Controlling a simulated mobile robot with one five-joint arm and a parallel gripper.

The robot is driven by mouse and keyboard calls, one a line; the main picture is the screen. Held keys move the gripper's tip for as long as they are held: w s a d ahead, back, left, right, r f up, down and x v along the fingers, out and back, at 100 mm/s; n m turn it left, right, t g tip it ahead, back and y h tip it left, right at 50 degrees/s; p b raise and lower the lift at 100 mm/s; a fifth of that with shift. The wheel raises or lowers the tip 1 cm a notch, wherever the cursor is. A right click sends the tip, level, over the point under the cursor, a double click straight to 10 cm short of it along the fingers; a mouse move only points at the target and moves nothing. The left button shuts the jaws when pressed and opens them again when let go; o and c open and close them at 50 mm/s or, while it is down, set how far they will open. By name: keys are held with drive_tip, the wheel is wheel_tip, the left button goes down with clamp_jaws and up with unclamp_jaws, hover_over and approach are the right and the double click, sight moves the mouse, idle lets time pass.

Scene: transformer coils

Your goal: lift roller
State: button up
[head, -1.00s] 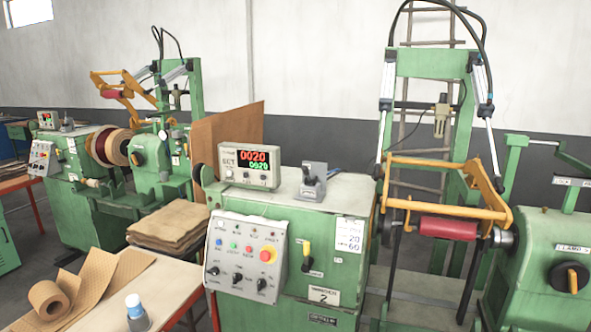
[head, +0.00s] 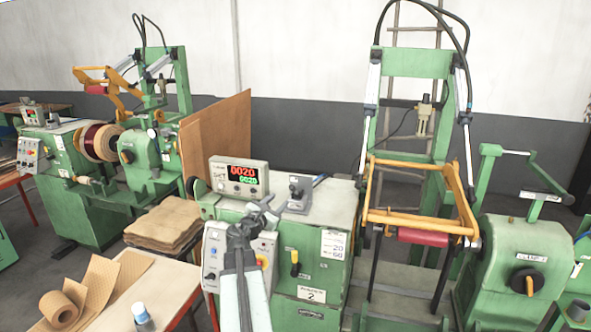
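A red roller (head: 422,237) hangs at the lower end of a yellow-orange frame (head: 455,178) on the nearer green winding machine, at right. The frame slants down from a green upright. My gripper (head: 268,212) is small in the head view, in front of the control panel (head: 213,256) and left of the roller, well apart from it. Nothing is clearly seen in it, and its finger gap is too small to tell. My arm hides the middle of the panel. A yellow-handled switch (head: 294,262) is right of my arm. A grey lever box (head: 299,191) stands on the cabinet top.
A second winding machine (head: 75,195) with a wound coil is behind at left. A table (head: 165,285) with a brown paper roll (head: 58,308) and a bottle (head: 139,316) is at front left.

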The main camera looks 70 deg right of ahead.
sight(295, 191)
drive_tip(key=shift+n+h, duration=0.3)
drive_tip(key=shift+n, duration=0.6)
drive_tip(key=s+d, duration=0.1)
drive_tip(key=d, duration=0.2)
drive_tip(key=s+d+r, duration=0.1)
drive_tip(key=d, duration=0.2)
drive_tip(key=s+d+r, duration=0.1)
drive_tip(key=d, duration=0.3)
drive_tip(key=shift+s+r, duration=0.2)
drive_tip(key=shift+s, duration=0.1)
drive_tip(key=shift+a, duration=0.1)
drive_tip(key=shift+c, duration=0.3)
clamp_jaws()
